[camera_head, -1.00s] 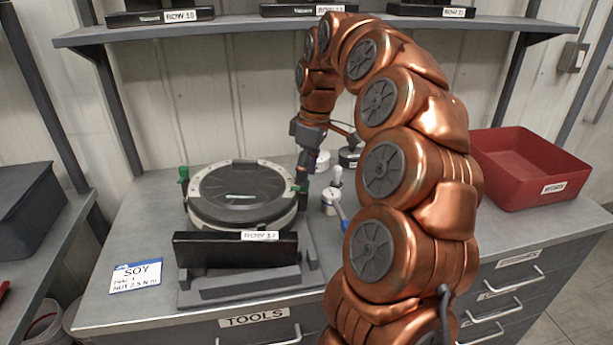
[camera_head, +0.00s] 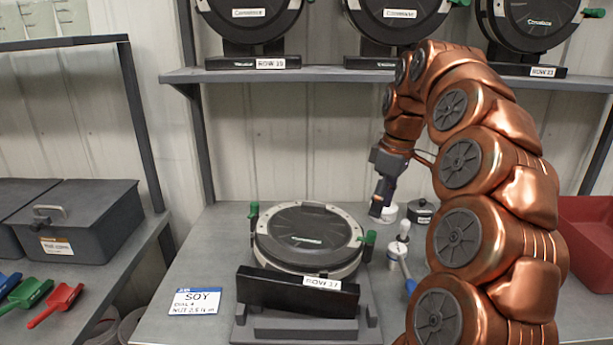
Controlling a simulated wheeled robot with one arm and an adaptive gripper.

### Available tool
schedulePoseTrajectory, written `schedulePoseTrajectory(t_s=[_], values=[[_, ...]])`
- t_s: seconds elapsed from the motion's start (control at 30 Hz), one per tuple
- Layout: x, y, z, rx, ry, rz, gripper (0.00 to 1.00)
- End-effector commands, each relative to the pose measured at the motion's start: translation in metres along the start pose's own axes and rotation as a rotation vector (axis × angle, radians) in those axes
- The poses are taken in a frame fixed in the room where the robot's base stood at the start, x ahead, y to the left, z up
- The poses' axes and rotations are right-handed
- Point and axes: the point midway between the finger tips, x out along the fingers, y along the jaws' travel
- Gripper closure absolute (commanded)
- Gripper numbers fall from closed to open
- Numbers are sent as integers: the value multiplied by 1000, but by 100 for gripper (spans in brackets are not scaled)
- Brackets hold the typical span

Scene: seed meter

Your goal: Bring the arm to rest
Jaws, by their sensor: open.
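My copper arm curves up from the lower right and over the bench. My gripper (camera_head: 381,205) hangs at its end, pointing down, just right of and above the seed meter (camera_head: 308,236). The jaws are small and dark here, and nothing shows held between them. The meter is a round dark disc with a pale rim and green knobs at its left and right. It sits on a grey stand behind a black bar (camera_head: 296,293) labelled ROW 17. A white round item (camera_head: 388,214) lies close behind the gripper; I cannot tell whether they touch.
A shelf (camera_head: 330,75) with several more meters runs above the bench. A SOY card (camera_head: 195,301) lies at left. A red bin (camera_head: 590,235) is at right. Coloured scoops (camera_head: 57,305) lie far left.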

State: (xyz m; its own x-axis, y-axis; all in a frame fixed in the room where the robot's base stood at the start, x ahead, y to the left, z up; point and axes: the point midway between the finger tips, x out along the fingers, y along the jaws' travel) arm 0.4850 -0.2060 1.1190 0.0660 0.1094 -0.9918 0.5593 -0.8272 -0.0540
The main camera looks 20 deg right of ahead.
Motion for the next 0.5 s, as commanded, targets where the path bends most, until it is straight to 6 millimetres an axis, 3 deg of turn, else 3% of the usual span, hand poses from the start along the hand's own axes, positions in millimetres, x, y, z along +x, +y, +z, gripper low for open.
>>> schedulePoseTrajectory(t_s=[0.17, 0.27, 0.5], values=[[0, -4, -2, -1, -1, -1, 51], [0, -18, -6, -1, -4, -2, 51], [6, -87, -17, 20, -34, -8, 51]])
